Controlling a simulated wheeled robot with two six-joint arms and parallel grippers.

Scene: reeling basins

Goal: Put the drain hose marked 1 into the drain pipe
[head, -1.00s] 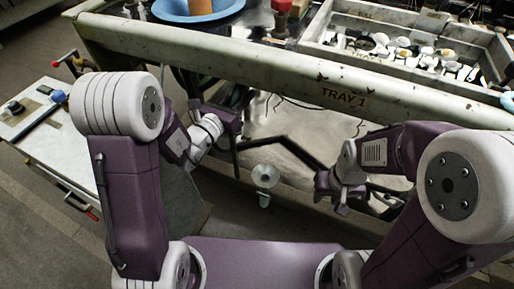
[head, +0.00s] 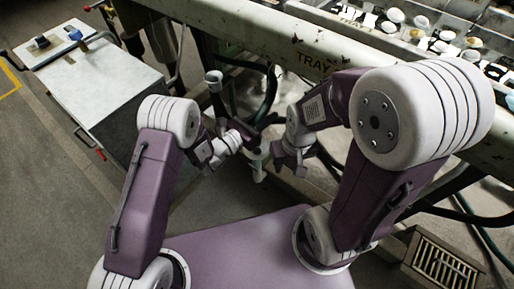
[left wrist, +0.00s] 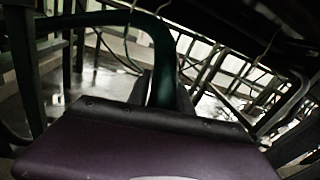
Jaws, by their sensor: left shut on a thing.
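My left gripper (head: 258,128) is shut on a dark green hose (left wrist: 162,50). In the left wrist view the hose comes in from the upper left, bends over and runs down between the fingers (left wrist: 162,98). Its free end and any number mark are hidden. In the head view a pale upright pipe with a wide mouth (head: 257,165), which looks like the drain pipe, stands just below my left gripper. The gripper partly covers its mouth, and I cannot tell whether the hose touches it. My right gripper (head: 290,168) is right of this pipe; its finger gap is unclear.
The basin bench with its TRAY label (head: 312,60) runs across the upper right, with legs and dark hoses below. A grey cup-like end (head: 214,78) shows behind my left gripper. A white cabinet (head: 95,90) stands left. A floor grate (head: 445,265) lies lower right.

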